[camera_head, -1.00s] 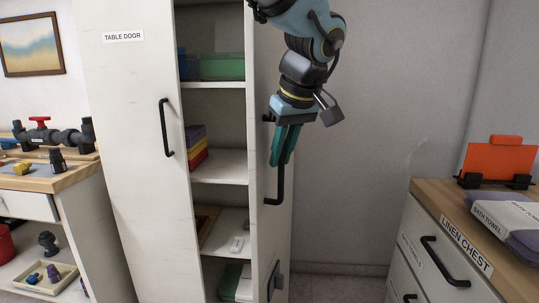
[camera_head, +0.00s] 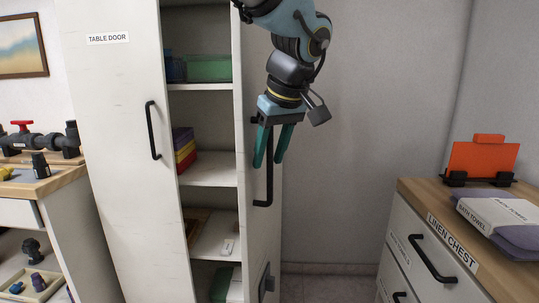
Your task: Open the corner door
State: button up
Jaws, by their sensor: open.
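The right-hand door (camera_head: 262,225) of the tall white cabinet stands swung open and is seen nearly edge-on. I cannot read a label on it, but it is the door on the corner side.
Between the doors, shelves (camera_head: 215,175) hold a green bin (camera_head: 208,68) and coloured stacked items (camera_head: 184,150). A linen chest (camera_head: 430,215) stands at the right with towels and an orange panel. A workbench with pipes is at the left. Bare wall and floor lie between cabinet and chest.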

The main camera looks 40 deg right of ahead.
jog(key=v, duration=1)
jog(key=shift+r, duration=0.2)
jog(key=shift+s, duration=0.15)
